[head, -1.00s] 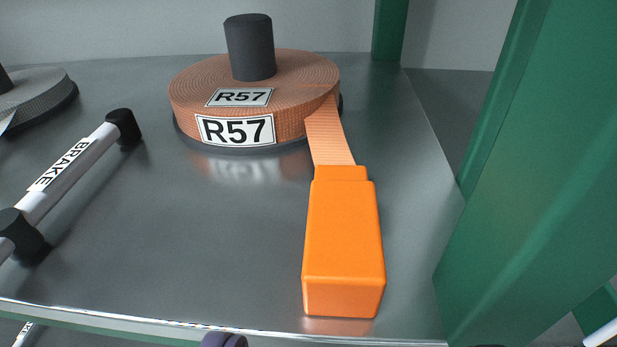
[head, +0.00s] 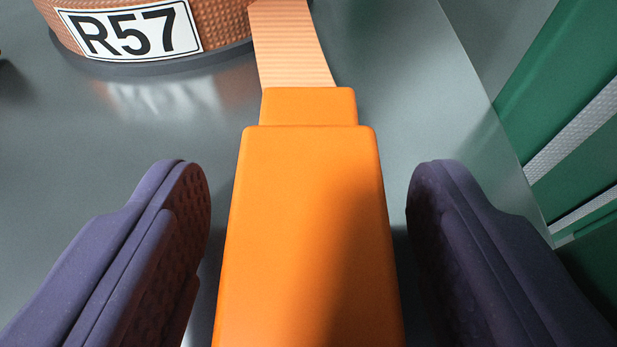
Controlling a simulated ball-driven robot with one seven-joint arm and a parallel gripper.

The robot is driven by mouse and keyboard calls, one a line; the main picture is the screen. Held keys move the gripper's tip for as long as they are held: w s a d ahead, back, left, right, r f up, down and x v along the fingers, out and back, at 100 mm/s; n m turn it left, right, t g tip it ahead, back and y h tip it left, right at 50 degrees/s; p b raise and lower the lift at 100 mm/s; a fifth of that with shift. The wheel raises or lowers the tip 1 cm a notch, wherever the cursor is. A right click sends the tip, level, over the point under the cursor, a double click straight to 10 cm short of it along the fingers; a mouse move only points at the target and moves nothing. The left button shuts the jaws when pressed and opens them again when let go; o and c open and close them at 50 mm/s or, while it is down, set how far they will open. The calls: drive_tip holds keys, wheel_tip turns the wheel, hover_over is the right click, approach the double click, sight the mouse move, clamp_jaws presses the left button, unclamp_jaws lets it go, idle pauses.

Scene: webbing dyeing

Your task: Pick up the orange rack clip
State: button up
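The orange rack clip (head: 308,230) lies on the grey metal shelf in the middle of the head view, its near end cut off by the bottom edge. Its narrower far end meets a strip of orange webbing (head: 291,45) that runs back to the roll. My gripper (head: 308,195) is open, with one purple finger on each side of the clip. A gap shows between each finger and the clip, so neither visibly touches it.
The orange webbing roll labelled R57 (head: 222,25) sits at the upper left, partly out of view. A green post (head: 545,110) stands at the right, beyond the shelf edge. The shelf surface (head: 100,150) left of the clip is bare.

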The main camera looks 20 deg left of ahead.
drive_tip(key=c, duration=0.9)
